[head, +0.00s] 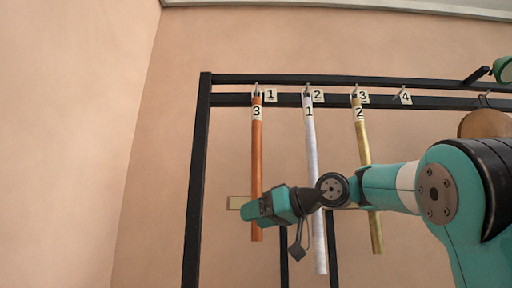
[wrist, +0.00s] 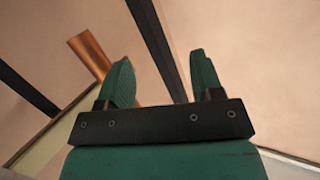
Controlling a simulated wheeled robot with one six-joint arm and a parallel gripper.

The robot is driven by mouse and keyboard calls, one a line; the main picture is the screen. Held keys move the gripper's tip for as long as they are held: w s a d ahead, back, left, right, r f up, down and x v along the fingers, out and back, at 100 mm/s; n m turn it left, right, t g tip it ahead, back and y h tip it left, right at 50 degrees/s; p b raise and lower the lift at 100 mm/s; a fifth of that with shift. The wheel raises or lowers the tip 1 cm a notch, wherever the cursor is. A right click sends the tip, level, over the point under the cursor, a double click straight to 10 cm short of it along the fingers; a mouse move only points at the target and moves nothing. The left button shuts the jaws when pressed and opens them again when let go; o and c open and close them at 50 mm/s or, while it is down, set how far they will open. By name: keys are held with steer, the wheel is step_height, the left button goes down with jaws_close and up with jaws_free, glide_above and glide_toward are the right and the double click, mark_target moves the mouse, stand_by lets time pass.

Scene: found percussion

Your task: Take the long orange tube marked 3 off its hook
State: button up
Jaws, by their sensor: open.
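The long orange tube marked 3 (head: 257,150) hangs upright from the leftmost hook, beside the rack tag 1. My gripper (head: 250,209) is in front of its lower part and hides a stretch of it; the tube's bottom end shows below. In the wrist view my gripper (wrist: 163,76) is open with nothing between the fingers. There the orange tube (wrist: 88,52) lies outside the gap, to the left, partly behind the left finger. I cannot tell whether they touch.
A silver tube marked 1 (head: 309,150) hangs by tag 2, close right of the orange one. A gold tube marked 2 (head: 361,140) hangs by tag 3. The hook by tag 4 (head: 405,97) is empty. The black rack's post (head: 197,180) stands left.

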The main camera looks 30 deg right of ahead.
mark_target(253, 161)
steer(key=s+d+r+t+p, duration=0.2)
steer(key=s+d+r, duration=0.1)
steer(key=d+r, duration=0.3)
steer(key=s+d+r+t+p, duration=0.1)
steer(key=s+d+r, duration=0.3)
steer(key=r, duration=0.5)
steer(key=shift+n+h, duration=0.4)
steer(key=shift+n, duration=0.1)
steer(key=p+x, duration=0.3)
steer(key=x, duration=0.2)
steer(key=p+x, duration=0.3)
steer(key=x, duration=0.3)
steer(key=d+r+p+x, duration=0.1)
steer(key=p+x, duration=0.1)
steer(key=x, duration=0.4)
steer(key=shift+w+p, duration=0.4)
steer(key=shift+w, duration=0.05)
steer(key=shift+w+a+f, duration=0.1)
steer(key=shift+w+f, duration=0.05)
steer(key=shift+w, duration=0.05)
jaws_close()
